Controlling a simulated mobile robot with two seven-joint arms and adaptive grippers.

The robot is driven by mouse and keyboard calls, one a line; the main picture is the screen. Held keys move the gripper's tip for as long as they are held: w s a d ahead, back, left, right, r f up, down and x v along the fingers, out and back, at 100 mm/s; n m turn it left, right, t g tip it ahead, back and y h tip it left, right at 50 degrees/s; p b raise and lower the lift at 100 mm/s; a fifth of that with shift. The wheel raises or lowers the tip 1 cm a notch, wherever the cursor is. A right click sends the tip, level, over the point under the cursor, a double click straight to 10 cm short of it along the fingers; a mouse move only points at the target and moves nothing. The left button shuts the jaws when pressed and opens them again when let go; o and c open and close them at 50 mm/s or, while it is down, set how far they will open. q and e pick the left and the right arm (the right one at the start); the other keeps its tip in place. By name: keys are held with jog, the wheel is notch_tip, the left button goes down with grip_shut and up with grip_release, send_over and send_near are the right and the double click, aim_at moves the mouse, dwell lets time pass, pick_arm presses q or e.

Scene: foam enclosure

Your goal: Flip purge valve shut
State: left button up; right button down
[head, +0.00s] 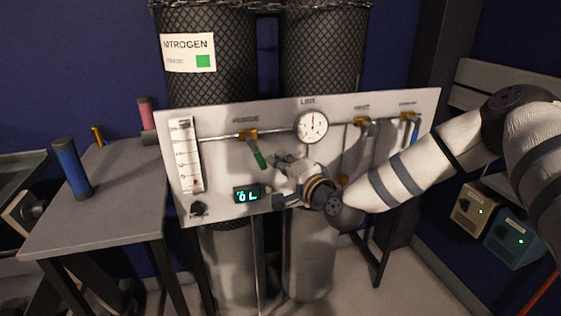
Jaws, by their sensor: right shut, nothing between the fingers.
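The purge valve (247,135) is a brass body on the horizontal pipe of a white panel, left of the gauge. Its green-tipped handle (259,159) slants down and to the right from the body, across the pipe line rather than along it. My right gripper (279,159) is shut and empty in front of the panel, just right of the handle's green end. Whether it touches the handle cannot be told. My left gripper is not in view.
The panel (230,205) carries a flow tube (186,155), a round gauge (312,126), a lit display (248,194) and a vent valve (362,122). Dark mesh-covered cylinders (208,80) stand behind. A grey table (105,205) with a blue cylinder (71,167) is at left.

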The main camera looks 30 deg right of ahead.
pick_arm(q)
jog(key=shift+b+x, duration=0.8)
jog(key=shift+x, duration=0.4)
pick_arm(e)
jog(key=shift+w+a+f+m+t, duration=0.2)
jog(key=shift+a+f+m+t, duration=0.1)
jog(key=shift+a+f+m, duration=0.6)
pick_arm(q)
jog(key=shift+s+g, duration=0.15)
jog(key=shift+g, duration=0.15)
pick_arm(e)
jog(key=shift+r, duration=0.15)
